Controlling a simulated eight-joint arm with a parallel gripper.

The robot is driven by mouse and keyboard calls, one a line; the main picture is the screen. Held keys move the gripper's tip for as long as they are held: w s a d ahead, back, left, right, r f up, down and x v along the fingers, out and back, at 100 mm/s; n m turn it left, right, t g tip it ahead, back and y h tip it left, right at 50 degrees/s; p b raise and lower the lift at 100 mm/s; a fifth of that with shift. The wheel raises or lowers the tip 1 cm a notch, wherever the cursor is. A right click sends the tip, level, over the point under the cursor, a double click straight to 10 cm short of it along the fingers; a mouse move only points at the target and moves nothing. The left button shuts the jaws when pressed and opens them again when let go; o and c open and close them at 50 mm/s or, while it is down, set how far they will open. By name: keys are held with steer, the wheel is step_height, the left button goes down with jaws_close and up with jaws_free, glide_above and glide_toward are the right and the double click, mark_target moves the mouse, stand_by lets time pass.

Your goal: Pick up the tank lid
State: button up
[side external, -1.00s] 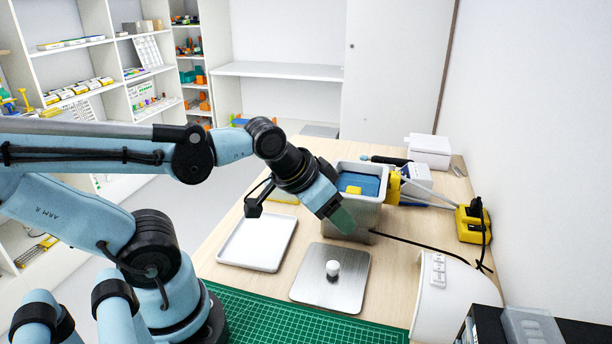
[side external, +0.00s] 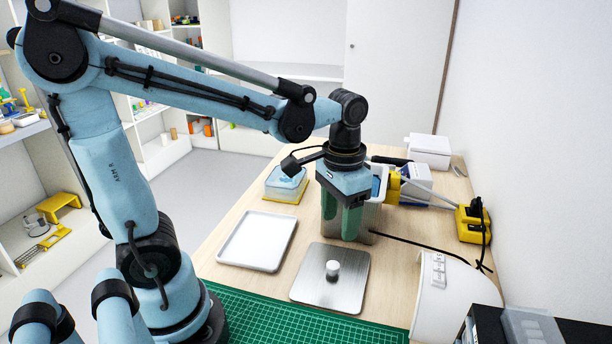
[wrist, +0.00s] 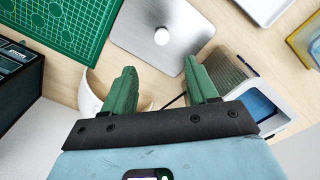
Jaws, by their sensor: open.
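The tank lid (side external: 315,289) is a flat square metal plate with a round white knob (side external: 333,268) on top. It lies on the wooden bench, and it also shows in the wrist view (wrist: 147,22) with its knob beyond my fingertips. My gripper (side external: 342,232) points down with its green fingers above and behind the lid, in front of the tank. In the wrist view the fingers (wrist: 160,82) are apart with nothing between them. The tank (side external: 368,222) is a metal box holding blue liquid, partly hidden behind my gripper in the side view.
A white tray (side external: 232,240) lies left of the lid, and a green cutting mat (side external: 270,318) lies in front. A white curved housing (side external: 440,300) stands to the right. A black cable (side external: 415,244) runs behind the lid. A clear box with a yellow base (side external: 284,190) stands further back.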

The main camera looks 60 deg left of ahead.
glide_above(333, 264)
steer(key=f, duration=0.5)
steer(key=shift+w+d+f, duration=0.15)
steer(key=shift+d+f, duration=0.05)
steer(key=shift+f, duration=0.1)
steer(key=shift+s+a+f, duration=0.1)
steer(key=shift+f, duration=1.25)
steer(key=shift+s+a+f, duration=0.1)
steer(key=shift+f, duration=1.25)
jaws_close()
